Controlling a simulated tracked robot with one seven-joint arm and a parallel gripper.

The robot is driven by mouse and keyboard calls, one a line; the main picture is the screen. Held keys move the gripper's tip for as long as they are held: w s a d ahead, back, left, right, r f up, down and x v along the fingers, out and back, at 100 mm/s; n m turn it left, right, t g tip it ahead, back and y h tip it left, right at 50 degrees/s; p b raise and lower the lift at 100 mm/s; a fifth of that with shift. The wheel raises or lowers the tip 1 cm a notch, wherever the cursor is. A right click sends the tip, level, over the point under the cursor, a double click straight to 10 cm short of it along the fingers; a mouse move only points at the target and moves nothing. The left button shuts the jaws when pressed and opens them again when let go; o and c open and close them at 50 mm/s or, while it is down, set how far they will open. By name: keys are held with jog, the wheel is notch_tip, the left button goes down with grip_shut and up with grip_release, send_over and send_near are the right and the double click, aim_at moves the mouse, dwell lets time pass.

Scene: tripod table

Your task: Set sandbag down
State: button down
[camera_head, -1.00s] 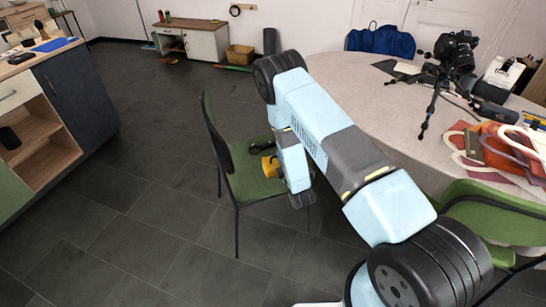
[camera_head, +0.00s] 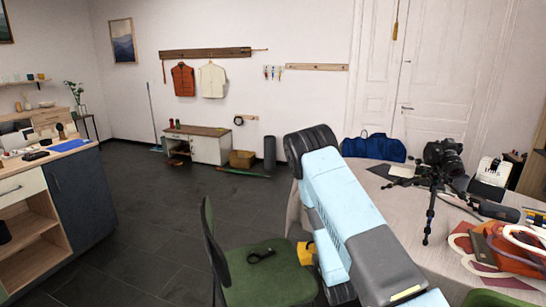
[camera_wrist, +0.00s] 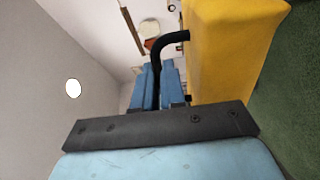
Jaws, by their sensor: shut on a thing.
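The sandbag is a yellow block-like bag (camera_wrist: 230,50) with a black handle (camera_wrist: 172,40). In the wrist view it fills the upper right, and the handle runs between the blue fingers of my gripper (camera_wrist: 157,82). My gripper is shut on this handle. In the head view, only part of the yellow sandbag (camera_head: 306,252) shows beside my arm, at the right side of a green chair seat (camera_head: 265,282). Green surface (camera_wrist: 290,95) lies right against its edge in the wrist view. I cannot tell whether the bag rests on the seat. My arm hides the fingers in the head view.
A black looped object (camera_head: 261,256) lies on the seat, left of the sandbag. The chair's backrest (camera_head: 214,245) rises at the left. The round table (camera_head: 400,215) holds a camera on a tripod (camera_head: 440,170) and a red bag (camera_head: 500,250). Dark floor lies open at the left.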

jog(key=w+d+r+m+h, duration=0.1)
jog(key=d+r+h, duration=0.1)
jog(key=d+r, duration=0.3)
jog(key=d, duration=0.3)
jog(key=shift+r+m, duration=0.2)
jog(key=shift+m, duration=0.1)
jog(key=shift+w, duration=0.1)
